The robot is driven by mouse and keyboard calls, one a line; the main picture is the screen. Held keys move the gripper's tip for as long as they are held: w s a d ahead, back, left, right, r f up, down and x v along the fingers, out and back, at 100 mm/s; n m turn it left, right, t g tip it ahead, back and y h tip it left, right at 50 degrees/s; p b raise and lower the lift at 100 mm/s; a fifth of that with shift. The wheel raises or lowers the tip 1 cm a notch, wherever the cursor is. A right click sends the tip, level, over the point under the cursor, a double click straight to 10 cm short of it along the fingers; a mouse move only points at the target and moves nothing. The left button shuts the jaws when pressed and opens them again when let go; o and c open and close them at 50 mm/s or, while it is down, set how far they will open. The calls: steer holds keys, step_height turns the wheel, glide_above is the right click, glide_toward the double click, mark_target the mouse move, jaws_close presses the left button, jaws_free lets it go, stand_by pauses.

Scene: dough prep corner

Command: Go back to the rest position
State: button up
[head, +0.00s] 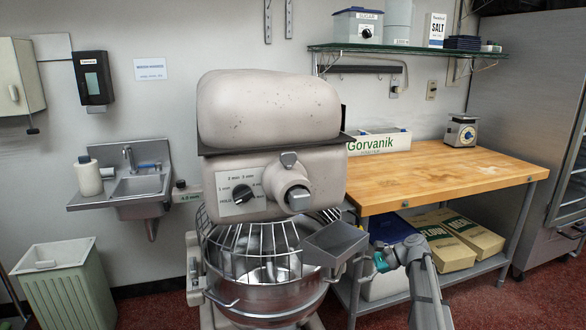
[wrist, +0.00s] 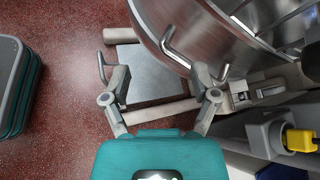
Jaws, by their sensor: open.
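My gripper (head: 362,264) is beside the right side of the big stand mixer (head: 270,110), below its grey chute and close to the steel bowl. The arm comes up from the lower right. In the wrist view my gripper (wrist: 162,80) has its two fingers spread wide, with nothing held between them. The steel mixing bowl (wrist: 200,35) fills the top right of that view, with a bent metal handle near the fingers. I cannot tell whether a finger touches it. The fingertips are partly hard to make out against the mixer's grey base.
A wooden-topped table (head: 455,170) stands right of the mixer, with flour bags (head: 462,236) on its lower shelf. A sink (head: 138,187) and a pale green bin (head: 68,285) are at left.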

steer(key=s+a+f+n+h, duration=0.1)
steer(key=s+f+n+h, duration=0.3)
steer(key=s, duration=0.4)
steer(key=s+a+f+n+g+h, duration=0.1)
steer(key=s+a+f+n+h, duration=0.1)
steer(key=s+n+h, duration=0.35)
steer(key=s+a+f+n+h, duration=0.1)
steer(key=s+f+n+h, duration=0.3)
steer(key=s, duration=0.5)
step_height(320, 180, up, 17)
steer(key=y+p, duration=0.1)
steer(key=p, duration=1.5)
steer(key=shift+n, duration=0.45)
steer(key=shift+f, duration=0.1)
